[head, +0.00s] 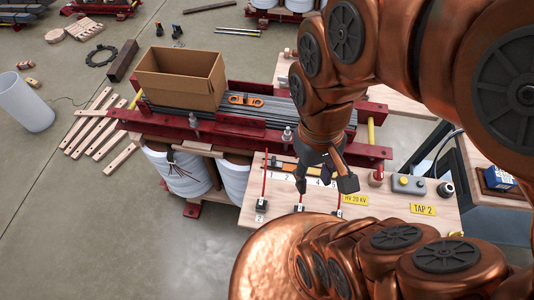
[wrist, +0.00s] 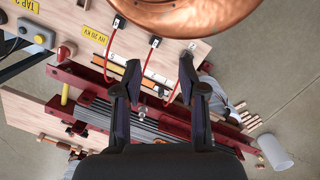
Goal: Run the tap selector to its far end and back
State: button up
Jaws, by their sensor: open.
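The numbered tap scale (head: 281,177) is a pale strip on the wooden board, partly hidden by my gripper in the head view. I cannot make out the selector's handle in either view. My gripper (head: 325,184) is open over the scale's middle and right part, pointing down. In the wrist view my gripper (wrist: 161,78) has its two dark fingers spread wide, with nothing held between them. A yellow TAP 2 label (head: 422,209) is on the board's right side.
Red leads stand on terminals (head: 261,204) along the board's front. A control box (head: 408,184) and a yellow HV 20 KV label (head: 355,201) are at right. Behind are red beams (head: 368,150), a cardboard box (head: 172,84) and an orange tool (head: 245,100). The floor at left holds planks.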

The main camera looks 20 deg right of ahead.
aim_at(273, 162)
jog(key=u, duration=0.55)
jog(key=k, duration=0.65)
jog(key=u, duration=1.05)
jog(key=i, duration=0.8)
jog(key=u, duration=0.2)
